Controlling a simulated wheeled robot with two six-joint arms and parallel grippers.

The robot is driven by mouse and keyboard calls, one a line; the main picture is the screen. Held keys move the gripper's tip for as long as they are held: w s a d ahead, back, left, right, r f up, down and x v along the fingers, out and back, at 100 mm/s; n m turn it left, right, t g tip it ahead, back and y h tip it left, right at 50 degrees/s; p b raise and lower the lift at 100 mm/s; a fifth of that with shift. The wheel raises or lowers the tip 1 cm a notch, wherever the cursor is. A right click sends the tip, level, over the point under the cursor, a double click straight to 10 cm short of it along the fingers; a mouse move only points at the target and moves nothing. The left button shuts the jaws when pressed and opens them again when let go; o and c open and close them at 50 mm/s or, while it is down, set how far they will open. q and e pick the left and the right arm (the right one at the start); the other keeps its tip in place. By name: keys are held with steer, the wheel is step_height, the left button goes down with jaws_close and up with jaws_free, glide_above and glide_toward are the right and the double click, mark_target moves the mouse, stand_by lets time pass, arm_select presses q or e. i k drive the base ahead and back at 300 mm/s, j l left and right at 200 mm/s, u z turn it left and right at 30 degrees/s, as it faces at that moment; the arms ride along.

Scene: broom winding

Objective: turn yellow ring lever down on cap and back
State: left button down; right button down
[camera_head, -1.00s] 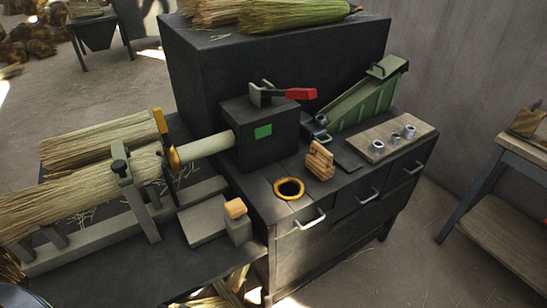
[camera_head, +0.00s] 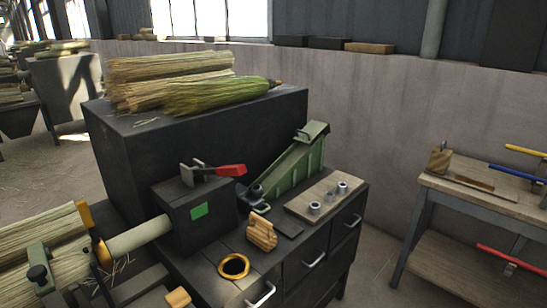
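A yellow-orange lever (camera_head: 87,216) stands upright at the end of the straw broom bundle at the lower left. Its lower part (camera_head: 102,253) meets a pale cylinder (camera_head: 140,236) that runs to the dark machine box. I cannot tell which part is the cap. A separate yellow ring (camera_head: 233,265) lies around a round hole in the bench top. Neither of my grippers shows in this view.
The dark box (camera_head: 198,213) carries a green square and a red-handled clamp (camera_head: 231,170). A wooden block (camera_head: 262,232), a green sloped device (camera_head: 293,165) and a board with metal fittings (camera_head: 325,196) stand on the bench. Floor is clear before the right-hand table (camera_head: 480,187).

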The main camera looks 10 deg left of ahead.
mark_target(100, 248)
steer(key=u, duration=1.4)
